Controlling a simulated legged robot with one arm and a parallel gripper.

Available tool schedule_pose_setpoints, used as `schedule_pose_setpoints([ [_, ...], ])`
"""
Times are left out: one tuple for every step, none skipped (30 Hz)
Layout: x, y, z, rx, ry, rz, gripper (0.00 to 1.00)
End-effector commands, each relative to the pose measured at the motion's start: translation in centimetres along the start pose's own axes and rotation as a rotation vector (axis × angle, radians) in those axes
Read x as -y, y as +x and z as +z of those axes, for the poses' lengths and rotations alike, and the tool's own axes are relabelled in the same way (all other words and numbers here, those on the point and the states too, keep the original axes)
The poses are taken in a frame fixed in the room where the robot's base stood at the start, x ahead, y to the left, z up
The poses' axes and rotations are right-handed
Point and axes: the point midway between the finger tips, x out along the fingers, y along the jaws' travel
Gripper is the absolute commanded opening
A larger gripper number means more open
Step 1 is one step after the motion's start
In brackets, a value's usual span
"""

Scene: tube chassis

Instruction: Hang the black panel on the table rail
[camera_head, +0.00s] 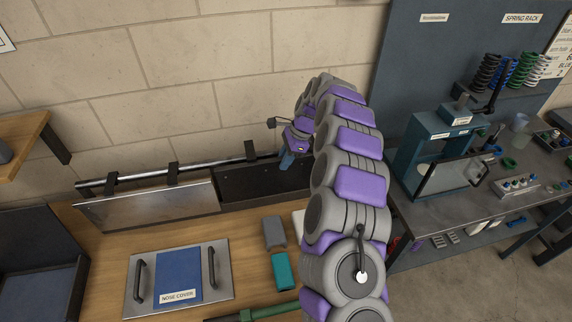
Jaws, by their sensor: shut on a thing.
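The table rail (129,181) is a shiny horizontal bar along the wall at the back of the wooden table. The black panel (248,186) stands upright just in front of the rail's right part, with a dark hook (250,151) at the rail above it. I cannot tell whether that hook bears on the rail. My gripper (287,161) is at the panel's upper right end and is shut on it. The fingertips are small in view, and my arm hides the panel's right end.
A silver panel (150,208) hangs by dark hooks left of the black panel. A nose cover plate (213,258) with two handles, a grey block (274,232) and a teal block (281,270) lie on the table. A bench with a teal press (424,142) stands right.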

Motion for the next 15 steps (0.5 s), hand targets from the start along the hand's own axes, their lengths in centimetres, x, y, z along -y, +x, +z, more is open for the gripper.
schedule_pose_setpoints([
  [0.4, 0.0, 0.0, -0.002, -0.002, -0.004, 0.0],
  [0.5, 0.1, 0.0, -0.002, -0.002, -0.003, 0.0],
  [0.4, 0.2, 0.0, 0.0, -0.001, 0.001, 0.0],
  [0.4, 0.3, -0.1, 0.0, -0.001, 0.001, 0.0],
  [0.4, 0.5, -0.1, 0.001, -0.001, 0.001, 0.0],
  [0.4, 0.7, -0.2, 0.001, -0.001, 0.001, 0.0],
  [0.4, 0.8, -0.3, 0.001, -0.001, 0.001, 0.0],
  [0.3, 0.9, -0.4, 0.002, -0.001, 0.002, 0.0],
  [0.3, 1.1, -0.5, 0.002, -0.001, 0.002, 0.0],
  [0.3, 1.3, -0.6, 0.002, -0.001, 0.003, 0.0],
  [0.2, 1.4, -0.6, 0.002, 0.0, 0.003, 0.0],
  [0.2, 1.7, -0.8, 0.003, 0.0, 0.004, 0.0],
  [0.2, 1.8, -0.8, 0.002, 0.0, 0.004, 0.0],
  [0.2, 2.0, -0.9, 0.002, 0.0, 0.004, 0.0],
  [0.3, 2.2, -1.0, 0.002, 0.0, 0.003, 0.0],
])
